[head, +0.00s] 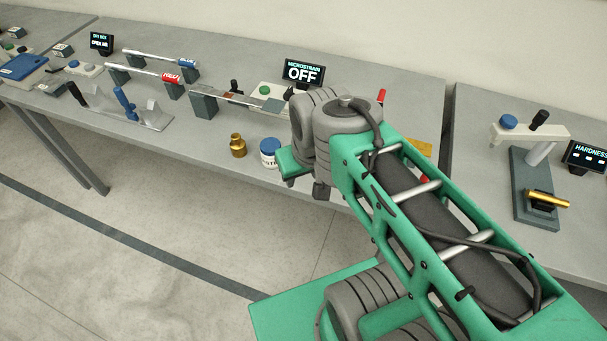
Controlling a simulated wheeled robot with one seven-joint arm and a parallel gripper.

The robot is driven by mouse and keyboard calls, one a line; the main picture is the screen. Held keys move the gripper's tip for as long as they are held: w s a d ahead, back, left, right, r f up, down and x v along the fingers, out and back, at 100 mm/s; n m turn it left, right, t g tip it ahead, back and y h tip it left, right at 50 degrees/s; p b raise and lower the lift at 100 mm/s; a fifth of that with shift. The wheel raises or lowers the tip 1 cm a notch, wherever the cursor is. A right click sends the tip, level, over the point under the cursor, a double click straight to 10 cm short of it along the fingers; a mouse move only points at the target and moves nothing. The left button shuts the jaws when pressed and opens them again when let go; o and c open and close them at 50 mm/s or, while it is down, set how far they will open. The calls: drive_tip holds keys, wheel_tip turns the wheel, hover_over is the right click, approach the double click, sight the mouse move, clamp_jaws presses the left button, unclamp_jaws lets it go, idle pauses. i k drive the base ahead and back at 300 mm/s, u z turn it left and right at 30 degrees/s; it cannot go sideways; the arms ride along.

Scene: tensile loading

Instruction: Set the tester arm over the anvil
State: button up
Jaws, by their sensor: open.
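The hardness tester stands on the right bench. Its pale tester arm (528,132) lies across the top of a pale column (540,152) and points left, out past the side of the base (522,190). The arm carries a blue knob (508,122) near its left end and a black knob (540,118). The dark anvil (545,207) is at the front of the base, under a brass rod lying across it (548,200); the tester arm is not above it. My green and grey arm reaches up from the lower right, left of the tester.
A HARDNESS screen (588,156) stands right of the tester. A gap separates the two benches. The left bench holds a MICROSTRAIN OFF screen (303,72), a brass weight (237,146), a blue-lidded jar (269,153) and red and blue labelled bars.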

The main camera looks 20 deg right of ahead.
sight(536, 131)
drive_tip(key=z, duration=1.55)
drive_tip(key=k, duration=0.35)
drive_tip(key=z, duration=0.35)
drive_tip(key=i, duration=0.45)
drive_tip(key=u, duration=0.05)
